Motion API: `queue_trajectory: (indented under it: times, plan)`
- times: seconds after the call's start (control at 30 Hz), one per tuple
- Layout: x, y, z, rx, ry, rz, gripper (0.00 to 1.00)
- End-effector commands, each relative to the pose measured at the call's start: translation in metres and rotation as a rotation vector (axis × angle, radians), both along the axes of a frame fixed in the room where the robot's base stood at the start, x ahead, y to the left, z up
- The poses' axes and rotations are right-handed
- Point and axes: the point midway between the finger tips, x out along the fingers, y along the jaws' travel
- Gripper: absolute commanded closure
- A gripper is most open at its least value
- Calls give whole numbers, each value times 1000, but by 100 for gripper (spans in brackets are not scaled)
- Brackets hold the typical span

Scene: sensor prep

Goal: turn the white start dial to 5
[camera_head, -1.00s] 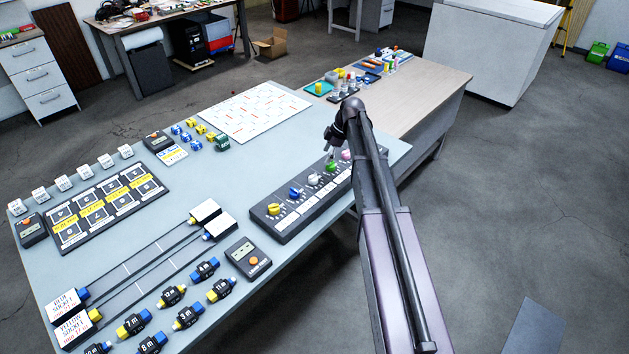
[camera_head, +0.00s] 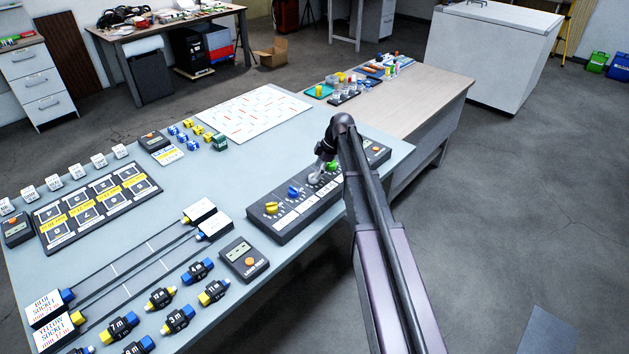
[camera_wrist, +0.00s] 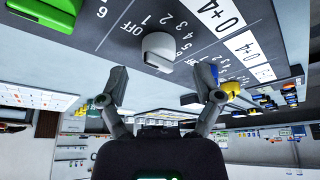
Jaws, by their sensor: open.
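The white dial (camera_wrist: 158,46) sits on a dark control panel (camera_wrist: 120,25), near the top middle of the wrist view. Printed marks from OFF up through the numbers curve around it. I cannot tell for sure which mark it points at. My gripper (camera_wrist: 163,82) is open, one finger on each side below the dial in the picture, with nothing between the fingertips. In the head view my gripper (camera_head: 317,176) is low over the panel at the white dial and largely covers it.
The green dial (camera_wrist: 45,12) is close on one side and the blue dial (camera_wrist: 207,76) on the other, partly behind a finger. The yellow dial (camera_head: 271,208) is at the panel's left end. The blue-grey table (camera_head: 215,170) has free room behind the panel.

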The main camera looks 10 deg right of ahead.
Motion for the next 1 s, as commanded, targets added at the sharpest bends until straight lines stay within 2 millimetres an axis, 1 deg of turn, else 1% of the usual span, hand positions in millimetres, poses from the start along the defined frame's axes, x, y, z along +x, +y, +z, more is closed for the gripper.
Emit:
queue_trajectory:
  times: [0.03, 0.3, 0.8, 0.83, 0.87, 0.9, 0.97, 1.0]
  plan:
    - [0, 2, -8, 0, 0, 0, 17]
    - [1, 8, -22, 0, 0, 0, 17]
    - [2, 10, -25, 0, 0, 0, 17]
    - [2, 10, -25, 0, 0, 0, 19]
    - [2, 10, -25, 0, 0, 0, 28]
    - [2, 10, -25, 0, 0, 0, 40]
    - [2, 10, -25, 0, 0, 0, 58]
    - [2, 10, -25, 0, 0, 0, 70]
